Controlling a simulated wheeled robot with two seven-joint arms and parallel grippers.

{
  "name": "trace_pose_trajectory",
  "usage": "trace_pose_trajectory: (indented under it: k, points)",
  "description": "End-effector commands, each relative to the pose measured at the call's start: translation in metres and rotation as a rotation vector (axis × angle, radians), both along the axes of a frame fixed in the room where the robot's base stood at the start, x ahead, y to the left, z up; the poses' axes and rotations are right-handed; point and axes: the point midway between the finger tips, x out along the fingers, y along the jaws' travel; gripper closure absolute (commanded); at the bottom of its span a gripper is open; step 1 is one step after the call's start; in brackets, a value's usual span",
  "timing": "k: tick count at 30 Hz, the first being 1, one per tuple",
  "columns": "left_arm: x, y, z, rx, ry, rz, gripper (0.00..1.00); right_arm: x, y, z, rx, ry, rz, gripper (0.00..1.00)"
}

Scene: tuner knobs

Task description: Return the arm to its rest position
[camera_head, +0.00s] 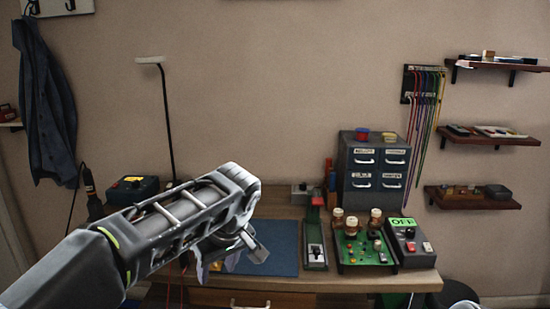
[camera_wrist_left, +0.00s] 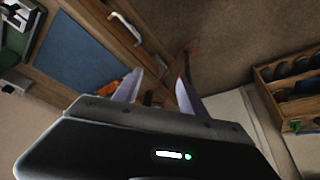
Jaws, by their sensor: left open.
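My left arm (camera_head: 140,235) reaches in from the lower left of the head view and bends down at the wrist over the front left of the workbench. My left gripper (camera_head: 228,264) hangs low near the left part of the blue mat (camera_head: 277,250). In the left wrist view the gripper (camera_wrist_left: 158,90) has its two fingers apart with nothing held between them. The mat also shows in the left wrist view (camera_wrist_left: 75,55), off to the upper left of the fingers. My right gripper is not in view.
The green board (camera_head: 355,262) with several brown-and-white knobs stands at the bench's right, beside a grey box (camera_head: 410,246) reading "OFF". A drawer cabinet (camera_head: 373,205) stands behind. A thin lamp (camera_head: 167,120) rises at the back left. The bench drawer (camera_head: 215,298) is below the front edge.

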Motion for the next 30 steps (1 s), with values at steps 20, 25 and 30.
trace_pose_trajectory:
  k: [20,25,30]
  points:
    - [0.019,-0.133,-0.13,-0.171,-0.128,-0.777,0.51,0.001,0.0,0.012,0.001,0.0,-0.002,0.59]
    - [-0.04,-0.135,-0.249,-0.271,-0.122,-0.912,0.51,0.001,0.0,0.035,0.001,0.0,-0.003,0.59]
    - [-0.141,-0.096,-0.334,-0.336,-0.048,-0.85,0.51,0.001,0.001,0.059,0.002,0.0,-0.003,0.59]
